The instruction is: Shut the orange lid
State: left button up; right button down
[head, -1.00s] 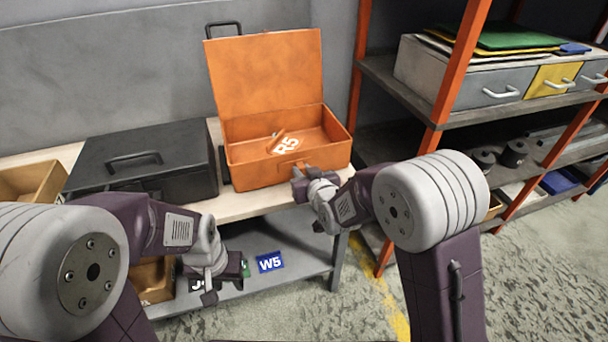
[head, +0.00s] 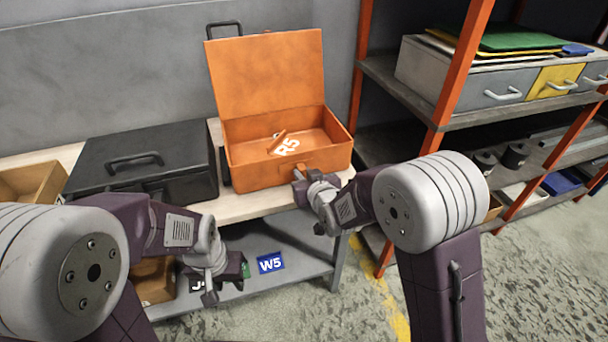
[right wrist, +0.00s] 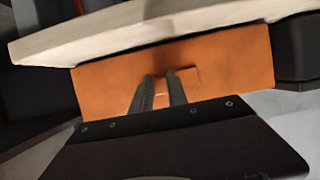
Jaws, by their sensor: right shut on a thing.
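The orange lid (head: 265,75) stands upright, wide open, at the back of the orange box (head: 248,177) on the bench. A black handle (head: 223,29) shows behind the lid's top left corner. The box holds a white "R5" marking (head: 288,146) and a small orange piece (head: 277,140). My right gripper (head: 299,175) is at the middle of the box front, below the rim. In the right wrist view its fingers (right wrist: 160,92) are close together on a small orange front catch (right wrist: 181,75). My left gripper (head: 212,292) hangs low before the bench, away from the lid; its jaws are unclear.
A closed black case (head: 145,165) stands left of the orange box. An open wooden bin (head: 30,182) is at the far left. A blue "W5" card (head: 270,262) lies on the lower shelf. An orange-posted rack (head: 455,75) stands close on the right.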

jog(key=shift+s+f, duration=0.15)
jog(key=shift+f, duration=0.4)
jog(key=c, duration=1.3)
grip_release()
jog(key=shift+w, duration=0.3)
jog(key=shift+s+r, duration=0.2)
jog(key=shift+r, duration=0.05)
jog(key=p+v, duration=0.1)
jog(key=v, duration=0.7)
jog(key=shift+s+d+r, duration=0.1)
jog(key=shift+s+d, duration=0.1)
jog(key=shift+s, duration=0.15)
